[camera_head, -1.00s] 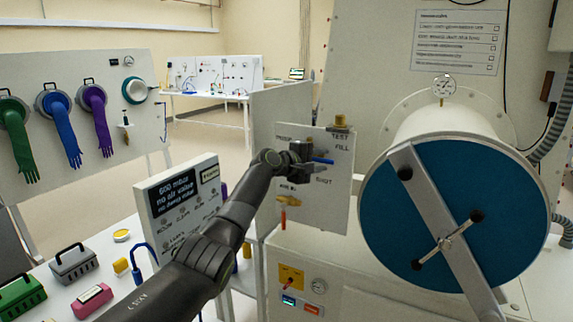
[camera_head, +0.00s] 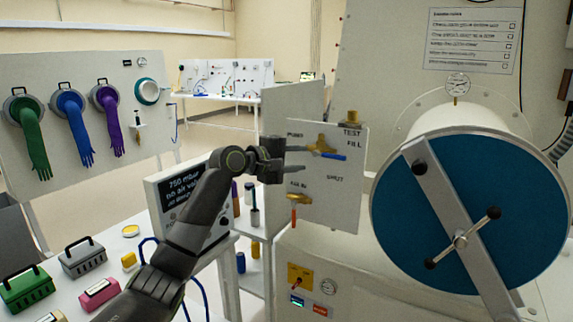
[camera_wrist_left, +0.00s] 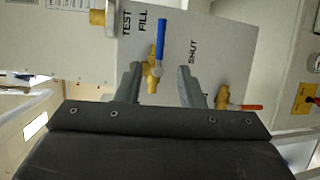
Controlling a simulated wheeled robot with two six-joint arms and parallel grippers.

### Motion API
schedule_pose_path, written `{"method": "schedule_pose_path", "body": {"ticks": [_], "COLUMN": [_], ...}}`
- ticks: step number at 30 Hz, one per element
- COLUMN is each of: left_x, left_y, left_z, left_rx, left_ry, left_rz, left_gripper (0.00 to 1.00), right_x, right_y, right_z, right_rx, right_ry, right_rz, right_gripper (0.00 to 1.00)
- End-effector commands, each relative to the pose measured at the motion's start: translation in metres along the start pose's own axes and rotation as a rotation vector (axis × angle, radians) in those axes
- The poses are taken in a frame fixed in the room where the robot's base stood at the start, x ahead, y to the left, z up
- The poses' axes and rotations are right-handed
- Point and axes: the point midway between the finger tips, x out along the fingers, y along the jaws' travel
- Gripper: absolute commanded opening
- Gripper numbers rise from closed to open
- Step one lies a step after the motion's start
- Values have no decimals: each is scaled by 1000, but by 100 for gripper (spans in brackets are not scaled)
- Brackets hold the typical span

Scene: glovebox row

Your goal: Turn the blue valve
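The blue valve has a blue lever (camera_head: 333,156) on a brass body (camera_head: 320,142), mounted on a white panel (camera_head: 340,190). The lever points right, just below the FILL label. My left gripper (camera_head: 303,158) is at the left of the valve. The wrist view shows its two fingers (camera_wrist_left: 160,84) apart, with nothing clamped. There the brass body (camera_wrist_left: 151,75) appears between the fingertips, and the blue lever (camera_wrist_left: 161,38) extends beyond them; contact cannot be told. My right gripper is not in view.
A red-handled valve (camera_head: 298,200) sits lower on the same panel. A large blue round door (camera_head: 420,230) with a grey bar stands to the right. A display (camera_head: 182,192) reading 750 mbar is behind my left arm. Cases (camera_head: 83,256) lie on the table at left.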

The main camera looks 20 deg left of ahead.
Motion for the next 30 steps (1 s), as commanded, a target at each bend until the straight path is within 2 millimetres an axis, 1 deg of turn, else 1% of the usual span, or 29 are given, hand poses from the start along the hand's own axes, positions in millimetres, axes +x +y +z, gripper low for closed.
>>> {"method": "schedule_pose_path", "body": {"ticks": [1, 3, 6, 9, 30], "left_x": [-7, -17, -26, -31, -32], "left_y": [-3, -2, -1, -1, 0], "left_z": [0, -1, -1, 0, 0], "left_rx": [3, 3, 1, 0, -1], "left_ry": [1, 2, 1, -1, -2], "left_rz": [-1, 0, -1, -1, 0], "left_gripper": [35, 35, 35, 35, 35], "right_x": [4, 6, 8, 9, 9], "right_y": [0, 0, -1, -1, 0], "right_z": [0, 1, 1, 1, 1], "right_rx": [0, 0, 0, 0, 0], "right_ry": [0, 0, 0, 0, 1], "right_rz": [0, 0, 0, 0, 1], "right_gripper": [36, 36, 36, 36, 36]}}
